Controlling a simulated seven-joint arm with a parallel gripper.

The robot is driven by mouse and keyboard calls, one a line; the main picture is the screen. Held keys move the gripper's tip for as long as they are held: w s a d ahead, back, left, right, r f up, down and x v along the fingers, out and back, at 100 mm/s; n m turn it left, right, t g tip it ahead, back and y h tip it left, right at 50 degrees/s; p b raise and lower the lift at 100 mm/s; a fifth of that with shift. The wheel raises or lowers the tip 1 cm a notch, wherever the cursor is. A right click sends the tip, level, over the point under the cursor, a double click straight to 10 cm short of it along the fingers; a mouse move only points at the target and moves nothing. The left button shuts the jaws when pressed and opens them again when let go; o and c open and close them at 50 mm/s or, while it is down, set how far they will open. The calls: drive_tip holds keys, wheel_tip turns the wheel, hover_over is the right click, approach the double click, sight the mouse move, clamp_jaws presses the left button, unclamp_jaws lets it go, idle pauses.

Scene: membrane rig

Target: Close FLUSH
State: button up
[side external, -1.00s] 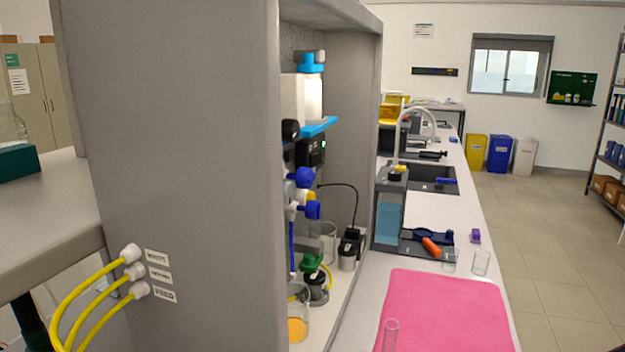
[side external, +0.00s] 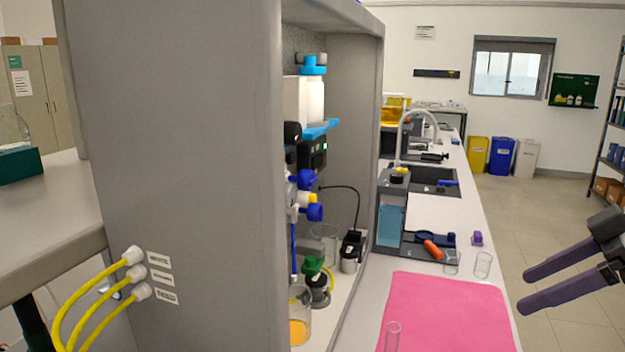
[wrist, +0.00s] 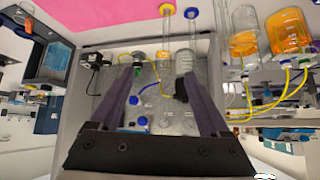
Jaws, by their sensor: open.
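The membrane rig sits inside a grey open-fronted cabinet (side external: 185,150). In the side view it carries a blue-handled valve (side external: 305,180) and, just below it, a second blue handle (side external: 314,212) beside a yellow part. A green-topped fitting (side external: 314,265) is lower down. Blue knobs (wrist: 142,122) also show in the wrist view, between and below my fingers. No FLUSH label is legible, so I cannot tell which part it is. My gripper (side external: 523,290) is open and empty, well right of the cabinet; the wrist view shows its two dark fingers (wrist: 158,80) apart, facing the rig.
A beaker with orange liquid (side external: 299,318) stands at the cabinet's front. A pink mat (side external: 450,310) with a clear tube (side external: 392,338) lies on the bench. Yellow hoses (side external: 85,300) plug into the cabinet's side. The space between gripper and cabinet looks open above the mat.

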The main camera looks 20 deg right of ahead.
sight(312, 178)
drive_tip(key=w+a+r+n+t+y, duration=0.15)
drive_tip(key=w+r, duration=0.25)
drive_tip(key=w, duration=0.4)
drive_tip(key=w+a+r+n+y, duration=0.1)
drive_tip(key=w+a+r+y, duration=0.15)
drive_tip(key=w+r, duration=0.4)
drive_tip(key=w+a+r+n+y, duration=0.1)
drive_tip(key=w+a+r+y, duration=0.15)
drive_tip(key=w, duration=0.65)
drive_tip(key=shift+m+h, duration=0.25)
drive_tip(key=shift+m, duration=0.4)
drive_tip(key=w+a+f, duration=0.2)
drive_tip(key=w+f, duration=0.1)
drive_tip(key=w, duration=0.1)
drive_tip(key=w+a+f, duration=0.3)
drive_tip(key=w, duration=0.1)
drive_tip(key=w+a+f, duration=0.3)
drive_tip(key=w, duration=0.1)
drive_tip(key=shift+w, duration=0.4)
drive_tip(key=shift+c, duration=0.2)
clamp_jaws()
